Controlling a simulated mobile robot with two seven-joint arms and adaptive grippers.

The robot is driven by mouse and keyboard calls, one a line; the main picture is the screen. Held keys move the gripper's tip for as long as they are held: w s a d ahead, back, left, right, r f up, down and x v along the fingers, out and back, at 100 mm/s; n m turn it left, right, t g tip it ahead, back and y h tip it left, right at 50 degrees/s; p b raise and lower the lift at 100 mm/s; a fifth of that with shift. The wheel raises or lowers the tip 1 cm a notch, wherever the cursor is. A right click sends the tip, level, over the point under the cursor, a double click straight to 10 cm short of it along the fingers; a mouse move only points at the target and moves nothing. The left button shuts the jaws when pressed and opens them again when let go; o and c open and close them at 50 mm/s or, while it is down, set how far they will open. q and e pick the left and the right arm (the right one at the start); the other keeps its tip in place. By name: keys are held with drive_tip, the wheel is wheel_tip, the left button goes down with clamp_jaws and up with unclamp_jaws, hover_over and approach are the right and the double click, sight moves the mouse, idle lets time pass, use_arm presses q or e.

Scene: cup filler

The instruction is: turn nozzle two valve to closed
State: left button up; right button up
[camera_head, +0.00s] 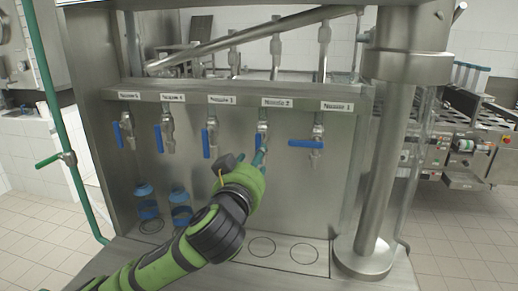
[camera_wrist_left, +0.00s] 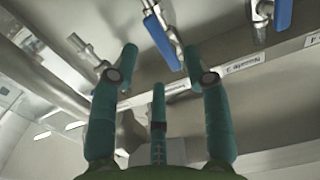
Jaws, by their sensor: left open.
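The Nozzle 2 valve (camera_head: 263,127) is second from the right in the row, under its label (camera_head: 277,102). Part of its blue handle shows above my left gripper (camera_head: 261,158), which hides what is below. In the left wrist view my left gripper (camera_wrist_left: 160,52) is open. Contact is not visible. My right gripper is in neither view.
The Nozzle 1 handle (camera_head: 305,143) lies sideways. The Nozzle 3 handle (camera_head: 206,143) hangs down to the left. Blue cups (camera_head: 182,215) stand below the left nozzles. A thick steel post (camera_head: 385,165) stands at the right.

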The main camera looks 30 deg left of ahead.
use_arm(q)
drive_tip(key=p+x, duration=0.1)
drive_tip(key=x, duration=0.3)
clamp_jaws()
drive_tip(key=shift+s+a+r+m+p, duration=0.15)
drive_tip(key=shift+a+r+m+p, duration=0.3)
drive_tip(key=shift+m+p, duration=1.7)
drive_tip(key=shift+s+a+r+m+p, duration=0.1)
drive_tip(key=shift+a+r+m+p, duration=0.35)
drive_tip(key=shift+m, duration=3.4)
drive_tip(key=shift+s+a+r+m+p, duration=0.2)
drive_tip(key=shift+a+m+p, duration=0.8)
drive_tip(key=shift+m, duration=2)
use_arm(e)
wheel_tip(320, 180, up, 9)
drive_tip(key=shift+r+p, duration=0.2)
drive_tip(key=shift+p, duration=0.15)
use_arm(q)
drive_tip(key=shift+d+r, duration=0.1)
drive_tip(key=shift+d, duration=0.2)
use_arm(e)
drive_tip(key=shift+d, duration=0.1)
